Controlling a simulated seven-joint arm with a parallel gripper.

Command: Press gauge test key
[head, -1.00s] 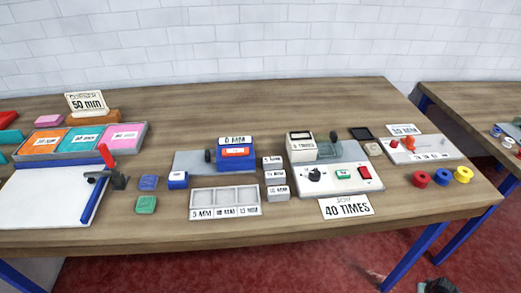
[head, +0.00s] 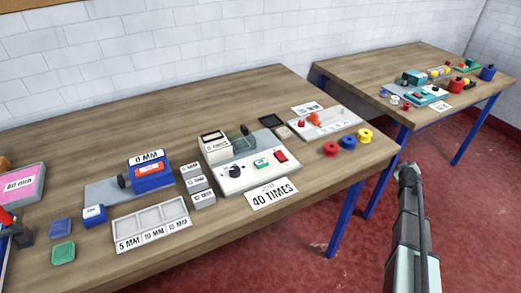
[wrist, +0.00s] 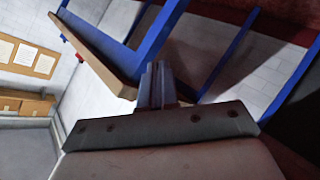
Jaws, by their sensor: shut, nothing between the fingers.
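A white panel (head: 238,179) with a black knob, a green labelled key (head: 262,163) and a red switch (head: 281,156) lies further right. I cannot tell which one is the gauge test key. My gripper (wrist: 157,70) is shut and empty in the wrist view, beside the tables and apart from all of these.
A "40 TIMES" card (head: 271,193), a sample tray (head: 150,222) and several grey blocks surround the devices. Red, blue and yellow rings (head: 347,142) lie near the right edge. A second table (head: 350,70) stands behind right. Blue table legs (wrist: 225,55) are close in the wrist view.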

